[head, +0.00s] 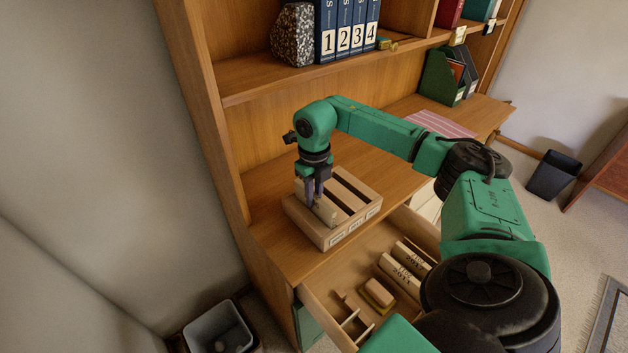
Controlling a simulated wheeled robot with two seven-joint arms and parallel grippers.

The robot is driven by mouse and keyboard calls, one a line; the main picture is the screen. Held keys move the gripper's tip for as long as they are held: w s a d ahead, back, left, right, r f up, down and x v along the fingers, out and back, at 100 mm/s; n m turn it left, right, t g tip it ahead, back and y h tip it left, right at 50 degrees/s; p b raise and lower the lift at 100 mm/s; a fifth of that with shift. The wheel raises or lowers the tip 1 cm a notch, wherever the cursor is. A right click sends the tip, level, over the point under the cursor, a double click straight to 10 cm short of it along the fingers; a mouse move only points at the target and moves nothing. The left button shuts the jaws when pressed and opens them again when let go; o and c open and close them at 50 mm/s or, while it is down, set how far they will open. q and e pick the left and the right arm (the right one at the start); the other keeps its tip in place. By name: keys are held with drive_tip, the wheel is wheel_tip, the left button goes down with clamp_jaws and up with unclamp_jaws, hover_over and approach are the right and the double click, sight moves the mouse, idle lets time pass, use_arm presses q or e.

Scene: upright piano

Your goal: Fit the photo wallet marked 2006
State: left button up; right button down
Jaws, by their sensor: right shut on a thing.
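A wooden box with several slots (345,232) sits on the desk top, with small label plates along its front. My right gripper (316,196) points down over the left part of the box and is shut on a pale wallet (326,212). The wallet stands upright at the leftmost slot, seemingly at least partly in it; how deep, I cannot tell. Its marking is not readable from here. The slots to its right look dark and empty. My left gripper is not in view.
An open drawer (330,302) below the desk holds pale wallets with year marks (405,262) and a small tan block (378,292). A bin (218,328) stands at lower left.

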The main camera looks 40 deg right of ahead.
drive_tip(key=shift+f, duration=0.2)
drive_tip(key=c, duration=0.7)
unclamp_jaws()
wheel_tip(320, 180, up, 15)
drive_tip(key=shift+f, duration=0.2)
drive_tip(key=shift+s+f, duration=0.1)
